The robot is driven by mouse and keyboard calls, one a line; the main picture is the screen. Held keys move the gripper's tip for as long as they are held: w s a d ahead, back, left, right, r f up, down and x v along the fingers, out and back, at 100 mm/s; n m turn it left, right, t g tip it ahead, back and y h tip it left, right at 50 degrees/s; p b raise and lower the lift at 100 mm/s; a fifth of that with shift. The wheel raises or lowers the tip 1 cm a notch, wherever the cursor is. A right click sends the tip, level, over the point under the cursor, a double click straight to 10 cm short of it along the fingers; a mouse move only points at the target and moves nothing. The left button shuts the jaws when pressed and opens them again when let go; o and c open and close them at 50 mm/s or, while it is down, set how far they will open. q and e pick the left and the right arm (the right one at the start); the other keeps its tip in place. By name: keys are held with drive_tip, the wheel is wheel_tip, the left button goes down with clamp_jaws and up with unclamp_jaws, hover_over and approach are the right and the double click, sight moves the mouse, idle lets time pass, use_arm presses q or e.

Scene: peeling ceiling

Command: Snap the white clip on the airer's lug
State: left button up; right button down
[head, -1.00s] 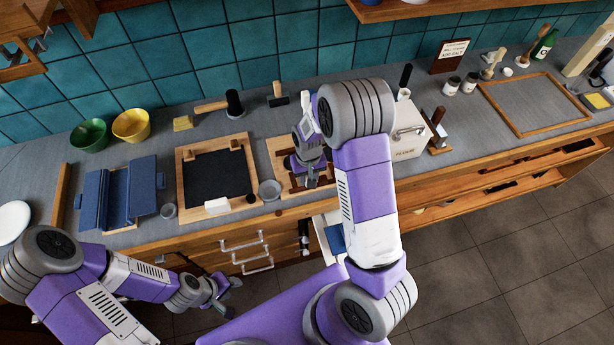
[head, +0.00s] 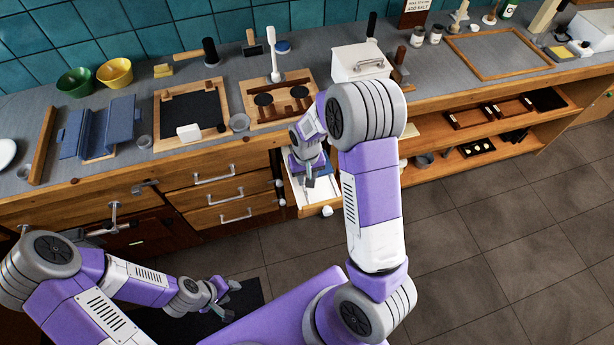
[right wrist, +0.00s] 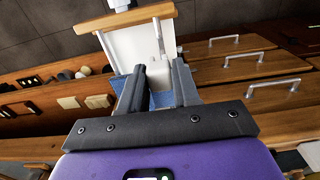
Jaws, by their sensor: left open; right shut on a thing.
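My right gripper (head: 310,181) is over the open drawer in the head view. In the right wrist view its fingers (right wrist: 158,70) are shut on a small pale thing, mostly hidden between them. It may be the white clip, but I cannot make out its shape. The drawer (right wrist: 125,48) has a pale inside, with something blue behind the fingers. My left gripper (head: 231,300) is open and empty, low in front of the cabinets. I cannot pick out the airer or its lug for certain in either view.
Shut drawers (head: 222,195) lie left of the open one.

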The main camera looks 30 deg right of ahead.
drive_tip(key=shift+w, duration=0.15)
drive_tip(key=shift+f, duration=0.15)
drive_tip(key=shift+f+b, duration=0.25)
drive_tip(key=shift+b, duration=0.1)
drive_tip(key=b, duration=0.4)
hover_over(307, 195)
drive_tip(key=shift+f, duration=2.45)
drive_tip(key=shift+f+b, duration=0.5)
drive_tip(key=shift+f, duration=0.2)
drive_tip(key=shift+f+b, duration=0.55)
drive_tip(key=shift+f, duration=0.1)
drive_tip(key=c, duration=0.7)
unclamp_jaws()
drive_tip(key=shift+c, duration=0.2)
drive_tip(key=shift+r, duration=0.15)
